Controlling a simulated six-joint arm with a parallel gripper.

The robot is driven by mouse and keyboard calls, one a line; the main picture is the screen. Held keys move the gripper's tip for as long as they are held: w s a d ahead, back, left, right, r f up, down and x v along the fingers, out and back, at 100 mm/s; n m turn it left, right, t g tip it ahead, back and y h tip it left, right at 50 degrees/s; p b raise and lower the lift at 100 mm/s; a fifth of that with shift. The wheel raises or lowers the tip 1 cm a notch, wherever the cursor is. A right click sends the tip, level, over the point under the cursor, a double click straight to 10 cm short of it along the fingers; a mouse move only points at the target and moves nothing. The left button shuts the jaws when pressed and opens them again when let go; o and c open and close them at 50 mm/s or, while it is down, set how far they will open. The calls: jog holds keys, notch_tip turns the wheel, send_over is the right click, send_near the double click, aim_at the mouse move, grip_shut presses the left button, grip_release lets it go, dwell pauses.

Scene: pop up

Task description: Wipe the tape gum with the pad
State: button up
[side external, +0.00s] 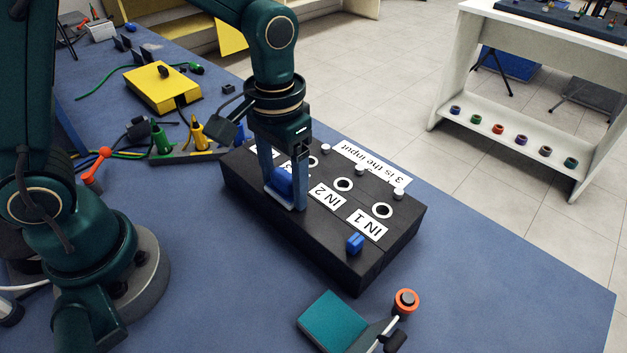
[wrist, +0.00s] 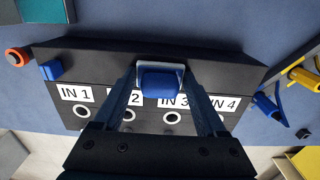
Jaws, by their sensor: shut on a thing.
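My gripper (side external: 284,197) points down over the black box and is shut on a blue pad (side external: 281,180). The pad also shows between the fingers in the wrist view (wrist: 160,84). It is low over the near part of the box's top; I cannot tell for sure whether it touches. A pale, whitish patch (wrist: 160,66) shows along the pad's edge in the wrist view and may be the tape gum; the pad hides most of it. The black box (side external: 300,232) has labels IN 1 to IN 4 beside white-ringed holes; my gripper partly covers some labels.
A small blue piece (side external: 355,243) is on the box's near right end. A teal block (side external: 333,321) and an orange-ringed part (side external: 405,301) lie in front. A yellow box (side external: 163,88) and coloured connectors (side external: 197,133) lie behind left. The blue table (side external: 510,270) is clear at right.

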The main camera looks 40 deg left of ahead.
jog(key=shift+d, duration=0.85)
jog(key=shift+d+r, duration=0.15)
jog(key=shift+d, duration=0.05)
jog(key=shift+r, duration=4)
